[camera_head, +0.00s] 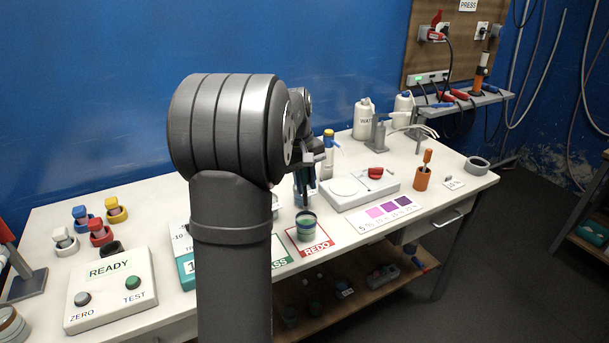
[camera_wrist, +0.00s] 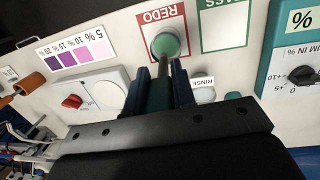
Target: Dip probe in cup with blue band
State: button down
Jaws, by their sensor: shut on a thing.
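My gripper (camera_wrist: 162,82) is shut on the probe (camera_wrist: 160,96), a teal body between two dark blue fingers. In the wrist view the probe's grey rod runs toward a cup with green contents (camera_wrist: 166,43). In the head view this cup (camera_head: 306,229) stands upright on the REDO square; a dark band shows near its top, its exact colour hard to tell. My gripper (camera_head: 304,188) is above and behind the cup there, partly hidden by my arm. I cannot tell whether the rod's tip is inside the cup.
The REDO square (camera_wrist: 146,28) lies beside the PASS square (camera_wrist: 222,41). A white device with a red knob (camera_head: 375,173) and a colour chart (camera_head: 392,209) are to the right. A READY box (camera_head: 110,289) is at left. An orange holder (camera_head: 422,180) stands farther right.

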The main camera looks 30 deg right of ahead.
aim_at(306, 208)
jog(key=shift+w+d+f, duration=0.1)
jog(key=shift+f, duration=2.2)
jog(key=shift+w+d+f, duration=0.1)
jog(key=shift+f, duration=2.15)
jog(key=shift+s+r, duration=0.1)
jog(key=shift+r, duration=5.4)
